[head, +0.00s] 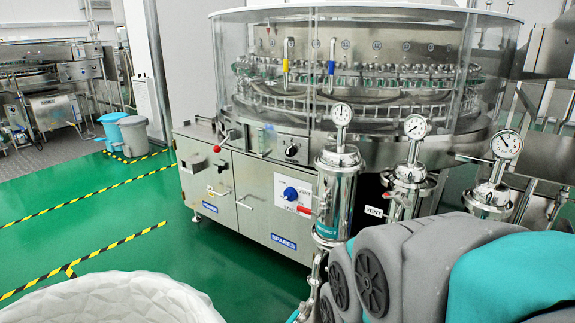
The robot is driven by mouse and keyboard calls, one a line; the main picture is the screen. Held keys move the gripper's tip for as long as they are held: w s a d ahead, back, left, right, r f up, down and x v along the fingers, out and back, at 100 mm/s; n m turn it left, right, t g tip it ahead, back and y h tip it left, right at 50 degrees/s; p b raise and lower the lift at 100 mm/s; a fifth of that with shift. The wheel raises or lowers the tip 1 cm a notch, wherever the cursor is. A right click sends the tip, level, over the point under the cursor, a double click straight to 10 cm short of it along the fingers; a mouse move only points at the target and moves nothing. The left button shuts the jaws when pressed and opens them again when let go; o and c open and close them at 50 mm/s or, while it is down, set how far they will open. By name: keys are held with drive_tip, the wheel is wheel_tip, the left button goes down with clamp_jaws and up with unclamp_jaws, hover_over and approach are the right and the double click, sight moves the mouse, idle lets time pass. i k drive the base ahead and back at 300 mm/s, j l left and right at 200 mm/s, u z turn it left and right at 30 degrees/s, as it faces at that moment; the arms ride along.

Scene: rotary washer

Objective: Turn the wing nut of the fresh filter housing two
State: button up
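Three upright steel filter housings with round white dial gauges stand in a row in front of the washer. The left housing (338,190) is nearest and has a teal band low on its body. The middle housing (411,178) carries a white VENT tag, and its lower part is hidden. The right housing (489,196) is also partly hidden behind a grey and teal bulk that looks like my arm. I cannot tell which housing is the fresh one, and no wing nut can be made out at this size. My gripper is not in view.
A blue bin (113,131) and a grey bin (134,136) stand at left. Green floor (125,205) with yellow-black tape is clear at left.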

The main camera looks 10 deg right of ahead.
sight(398, 196)
drive_tip(key=z, duration=0.85)
